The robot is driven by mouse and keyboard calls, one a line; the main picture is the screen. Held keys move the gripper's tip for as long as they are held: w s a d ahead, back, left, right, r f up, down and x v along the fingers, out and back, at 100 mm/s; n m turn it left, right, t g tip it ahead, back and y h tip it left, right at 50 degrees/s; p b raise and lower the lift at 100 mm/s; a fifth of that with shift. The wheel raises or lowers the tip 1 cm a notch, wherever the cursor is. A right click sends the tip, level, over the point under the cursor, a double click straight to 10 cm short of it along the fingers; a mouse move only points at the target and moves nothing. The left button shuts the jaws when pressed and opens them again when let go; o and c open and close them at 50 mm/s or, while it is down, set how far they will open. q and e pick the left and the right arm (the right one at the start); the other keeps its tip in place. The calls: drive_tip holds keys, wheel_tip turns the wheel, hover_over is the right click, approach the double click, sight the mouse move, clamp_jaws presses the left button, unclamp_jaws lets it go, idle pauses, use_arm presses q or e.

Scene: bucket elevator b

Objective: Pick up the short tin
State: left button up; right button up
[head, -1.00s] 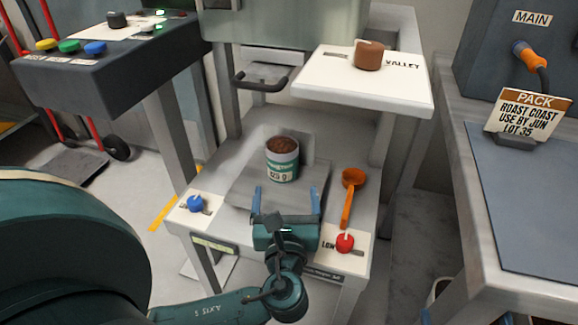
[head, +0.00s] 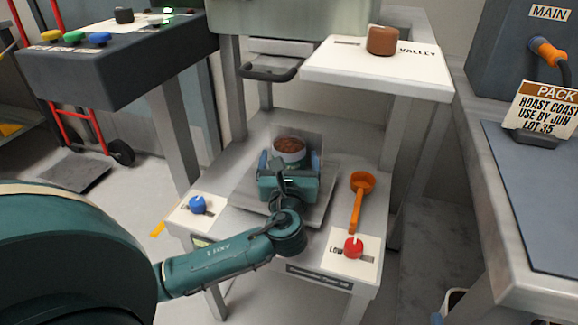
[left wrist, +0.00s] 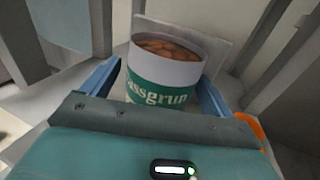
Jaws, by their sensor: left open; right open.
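The short tin (head: 289,148) stands upright on the grey weighing plate, filled with brown contents. In the left wrist view the tin (left wrist: 163,75) shows a white rim and a green label reading "assgrun". My left gripper (head: 290,162) is open at the tin, with one blue finger on each side of it. In the left wrist view a gap shows by the right finger; whether the left finger touches the tin I cannot tell. The tin's lower part is hidden behind the gripper. My right gripper is not in view.
The weighing plate (head: 322,190) has an upright back panel. An orange scoop (head: 358,195) lies to its right, near a red knob (head: 353,247). A blue knob (head: 197,205) is at left. A white shelf (head: 376,72) with a brown knob overhangs behind right.

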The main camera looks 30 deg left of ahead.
use_arm(q)
drive_tip(key=shift+c, duration=0.5)
drive_tip(key=c, duration=0.9)
drive_tip(key=shift+r, duration=0.1)
